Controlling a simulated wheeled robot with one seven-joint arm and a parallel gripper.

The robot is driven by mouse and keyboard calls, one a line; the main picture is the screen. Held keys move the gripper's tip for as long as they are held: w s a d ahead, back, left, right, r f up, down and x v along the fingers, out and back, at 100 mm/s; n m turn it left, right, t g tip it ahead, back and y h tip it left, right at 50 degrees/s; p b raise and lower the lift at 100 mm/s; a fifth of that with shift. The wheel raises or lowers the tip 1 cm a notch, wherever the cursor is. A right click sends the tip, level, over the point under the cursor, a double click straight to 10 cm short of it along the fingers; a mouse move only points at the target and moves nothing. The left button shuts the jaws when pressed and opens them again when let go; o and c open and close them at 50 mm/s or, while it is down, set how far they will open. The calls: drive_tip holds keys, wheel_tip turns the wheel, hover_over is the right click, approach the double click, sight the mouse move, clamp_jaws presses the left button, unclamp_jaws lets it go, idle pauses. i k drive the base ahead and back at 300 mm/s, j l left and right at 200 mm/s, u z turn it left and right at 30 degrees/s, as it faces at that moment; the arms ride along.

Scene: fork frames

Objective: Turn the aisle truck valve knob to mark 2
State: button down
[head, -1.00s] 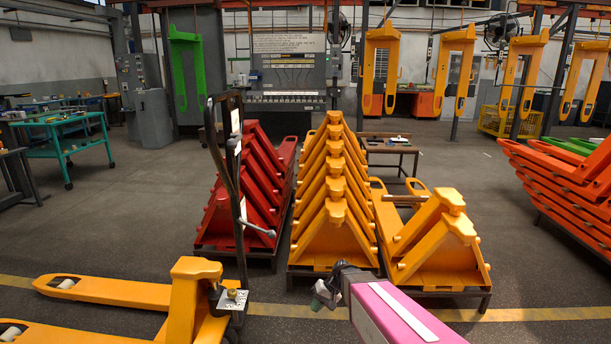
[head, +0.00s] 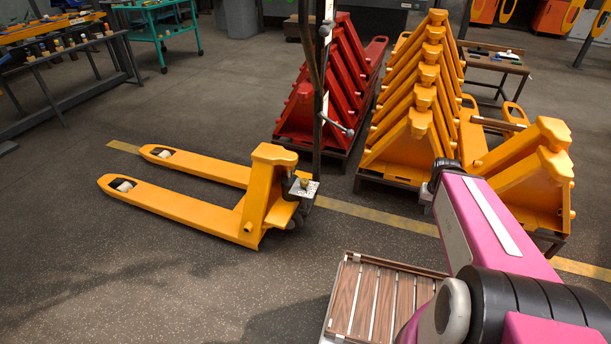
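The aisle truck (head: 262,195) is a yellow pallet truck standing on the floor left of centre, its two forks pointing left and its dark handle upright. A small brass-coloured valve knob (head: 304,182) sits on a light marked plate (head: 303,188) at the foot of the handle. The marks are too small to read, and so is the knob's setting. My pink arm reaches in from the lower right. My gripper (head: 428,196) is at its far end, small, dark and partly hidden by the arm. It is to the right of the knob and apart from it. I cannot tell its opening.
Red frames (head: 310,115) and yellow frames (head: 395,150) stand stacked on dark stands behind the truck. A slatted wooden platform (head: 345,298) is in front, beside my arm. A workbench (head: 60,60) stands at the upper left. The floor left and front of the truck is clear.

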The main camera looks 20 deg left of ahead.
sight(304, 182)
drive_tip(key=u, duration=1.25)
drive_tip(key=i+j+z, duration=0.2)
drive_tip(key=z, duration=0.15)
drive_tip(key=i+j+z, duration=0.15)
drive_tip(key=z, duration=0.2)
